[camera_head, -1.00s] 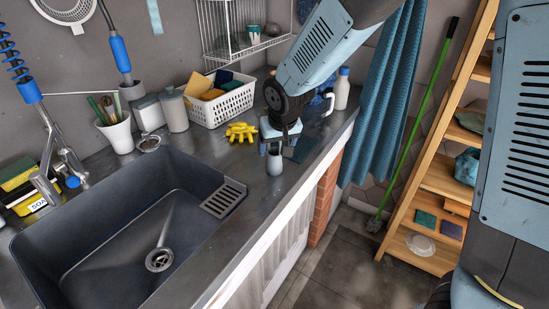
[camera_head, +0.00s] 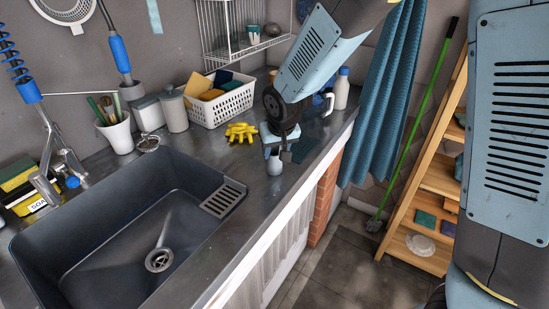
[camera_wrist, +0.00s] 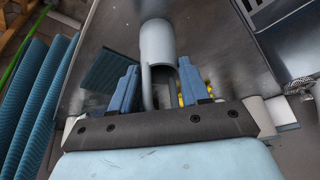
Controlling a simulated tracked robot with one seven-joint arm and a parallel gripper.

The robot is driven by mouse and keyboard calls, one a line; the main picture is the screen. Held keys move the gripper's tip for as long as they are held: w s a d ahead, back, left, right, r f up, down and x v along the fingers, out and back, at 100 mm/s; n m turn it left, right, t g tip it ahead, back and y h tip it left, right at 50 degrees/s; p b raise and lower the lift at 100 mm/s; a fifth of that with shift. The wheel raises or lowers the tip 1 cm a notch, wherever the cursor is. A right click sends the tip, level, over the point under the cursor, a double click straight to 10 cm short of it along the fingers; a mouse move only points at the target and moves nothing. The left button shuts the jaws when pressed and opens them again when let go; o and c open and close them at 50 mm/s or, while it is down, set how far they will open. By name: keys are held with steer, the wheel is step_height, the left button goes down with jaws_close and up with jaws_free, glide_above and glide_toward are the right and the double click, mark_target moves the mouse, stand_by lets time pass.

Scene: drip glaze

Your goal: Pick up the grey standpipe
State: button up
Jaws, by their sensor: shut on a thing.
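The grey standpipe (camera_head: 274,163) is a short smooth grey cylinder at the counter's front edge, right of the sink. My gripper (camera_head: 275,146) is above it, shut on its upper part. In the wrist view the standpipe (camera_wrist: 157,42) runs away from between my two blue fingers (camera_wrist: 158,88), with a dark opening at its near end. The head view does not show clearly whether its lower end touches the counter. My fingers are mostly hidden there by the wrist.
The dark sink (camera_head: 130,225) lies to the left. A dark teal mat (camera_wrist: 108,68) lies close beside the standpipe. A blue towel (camera_head: 375,100) hangs right.

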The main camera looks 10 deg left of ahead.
mark_target(275, 154)
steer(key=c, duration=0.4)
steer(key=shift+o, duration=0.2)
step_height(275, 154, up, 9)
stand_by(0.9)
